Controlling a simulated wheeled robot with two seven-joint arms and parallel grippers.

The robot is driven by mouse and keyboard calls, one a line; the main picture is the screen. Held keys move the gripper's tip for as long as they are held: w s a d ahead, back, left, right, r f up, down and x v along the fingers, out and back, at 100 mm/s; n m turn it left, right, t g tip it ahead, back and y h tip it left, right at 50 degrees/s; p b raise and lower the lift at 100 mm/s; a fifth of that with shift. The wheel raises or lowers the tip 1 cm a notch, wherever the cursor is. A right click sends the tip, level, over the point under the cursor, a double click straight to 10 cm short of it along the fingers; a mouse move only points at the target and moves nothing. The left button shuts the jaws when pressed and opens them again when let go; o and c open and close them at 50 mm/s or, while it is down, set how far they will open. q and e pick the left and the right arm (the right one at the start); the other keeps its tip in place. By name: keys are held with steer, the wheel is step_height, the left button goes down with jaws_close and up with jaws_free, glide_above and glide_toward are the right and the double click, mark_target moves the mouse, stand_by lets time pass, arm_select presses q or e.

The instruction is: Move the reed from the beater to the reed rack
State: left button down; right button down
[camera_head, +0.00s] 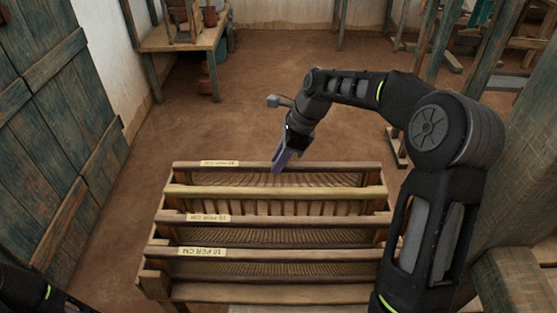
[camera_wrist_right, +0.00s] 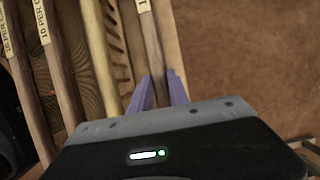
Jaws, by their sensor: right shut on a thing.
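The reed rack (camera_head: 150,285) is a low wooden frame in the lower middle of the head view. Several long bars lie across it. My right gripper (camera_head: 279,169) is at the farthest bar, the top of a labelled reed (camera_head: 340,169). In the right wrist view, the purple fingers (camera_wrist_right: 161,93) sit either side of this reed's bar (camera_wrist_right: 152,50), shut on it. The reed lies along the far side of the rack; whether it is fully seated is hidden. The left gripper is out of view. The beater cannot be made out.
Two more labelled reeds (camera_head: 290,221) (camera_head: 300,256) and a paler unlabelled bar (camera_head: 290,193) lie nearer in the rack. A blue-green plank door (camera_head: 50,110) stands left, a wooden table (camera_head: 185,40) at the back. A thick post (camera_head: 530,150) stands right.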

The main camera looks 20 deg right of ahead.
steer(key=c, duration=1.2)
jaws_free()
steer(key=shift+o, duration=0.2)
steer(key=v, duration=0.7)
steer(key=shift+d+r, duration=0.1)
steer(key=shift+r, duration=0.3)
steer(key=p+v, duration=0.7)
